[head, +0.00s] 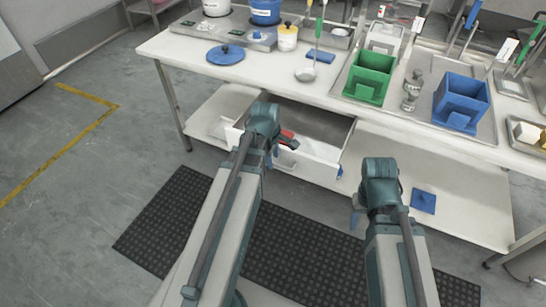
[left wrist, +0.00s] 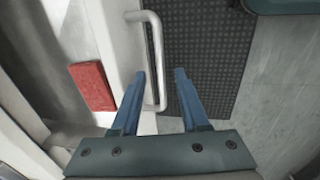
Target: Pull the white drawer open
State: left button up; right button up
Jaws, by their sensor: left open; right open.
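The white drawer (head: 315,167) under the table stands pulled out, with its inside showing. Its front and pale bar handle (left wrist: 158,38) fill the upper left of the left wrist view. My left gripper (head: 276,143) is at the drawer front. In the left wrist view, its two blue fingers (left wrist: 160,75) are spread apart, with the handle between them, nearer the left finger. I cannot tell whether they touch it. My right gripper (head: 357,212) hangs open and empty in front of the lower shelf, right of the drawer.
A red block (left wrist: 92,86) lies inside the drawer. The table (head: 190,48) above holds a green bin (head: 368,80), a blue bin (head: 461,105) and a blue lid (head: 225,55). A blue item (head: 423,201) lies on the lower shelf. A black mat (head: 300,240) covers the floor in front.

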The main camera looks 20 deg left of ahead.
pick_arm(q)
notch_tip(320, 180, up, 12)
jog(key=s+p, duration=0.2)
jog(key=p, duration=0.9)
jog(key=shift+s+r+p, duration=0.15)
jog(key=shift+p, duration=0.15)
jog(key=s+d+m+g, duration=0.1)
jog(key=s+d+m, duration=0.3)
jog(key=d+m, duration=0.6)
jog(key=s+d+m+g+y+p, duration=0.1)
jog(key=s+d+m, duration=0.4)
jog(key=d+m, duration=0.5)
jog(key=shift+r+m, duration=0.45)
jog(key=shift+m, duration=0.35)
